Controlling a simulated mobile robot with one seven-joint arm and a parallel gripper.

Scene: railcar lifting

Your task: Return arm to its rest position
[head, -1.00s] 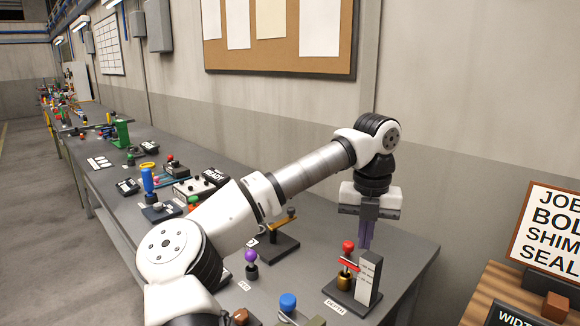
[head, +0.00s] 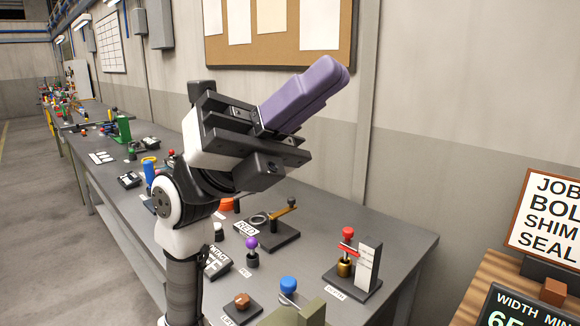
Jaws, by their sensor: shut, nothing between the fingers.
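My gripper (head: 335,75) points up and to the right, toward the wall board. Its purple fingers are together, with nothing between them. It is well above the bench and touches nothing. My arm hides part of the bench middle and some controls there.
A cork board (head: 282,62) hangs behind. A sign (head: 555,215) stands at right. Floor at left is clear.

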